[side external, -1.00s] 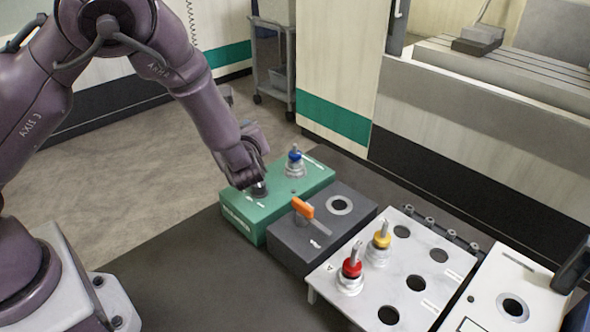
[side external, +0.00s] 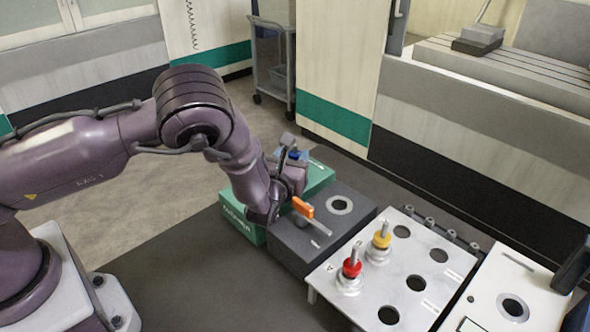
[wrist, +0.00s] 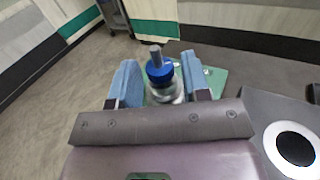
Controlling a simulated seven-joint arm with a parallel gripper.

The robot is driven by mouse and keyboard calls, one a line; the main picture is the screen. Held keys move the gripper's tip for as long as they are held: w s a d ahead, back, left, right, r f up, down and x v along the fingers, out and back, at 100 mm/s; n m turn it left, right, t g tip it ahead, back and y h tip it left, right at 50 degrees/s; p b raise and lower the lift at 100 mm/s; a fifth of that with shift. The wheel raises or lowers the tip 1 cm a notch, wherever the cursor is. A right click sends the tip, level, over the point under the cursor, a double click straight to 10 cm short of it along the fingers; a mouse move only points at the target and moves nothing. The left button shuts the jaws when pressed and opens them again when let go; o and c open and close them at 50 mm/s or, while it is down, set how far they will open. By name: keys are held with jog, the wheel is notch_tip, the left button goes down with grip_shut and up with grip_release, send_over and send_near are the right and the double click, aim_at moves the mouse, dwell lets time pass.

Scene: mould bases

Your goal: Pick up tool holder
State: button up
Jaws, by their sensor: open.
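A tool holder with a blue ring (wrist: 159,73) stands upright on the green block (side external: 318,183). In the wrist view it sits between the two blue-padded fingers of my gripper (wrist: 158,84), with a visible gap on each side. The fingers are open. In the side view my gripper (side external: 288,160) is low over the green block, and the blue ring shows only partly behind it. A red-ringed tool holder (side external: 351,268) and a yellow-ringed one (side external: 381,240) stand upright in the white plate (side external: 325,277).
A dark grey block (side external: 290,247) with an orange lever (side external: 303,208) and a round socket (side external: 339,205) stands right beside the green block. The white plate has several empty holes. A white box (side external: 485,300) with a round opening stands at the far right.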

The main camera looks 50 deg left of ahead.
jog(key=shift+x, duration=1.2)
jog(key=shift+a, duration=0.1)
grip_shut()
jog(key=shift+r, duration=0.15)
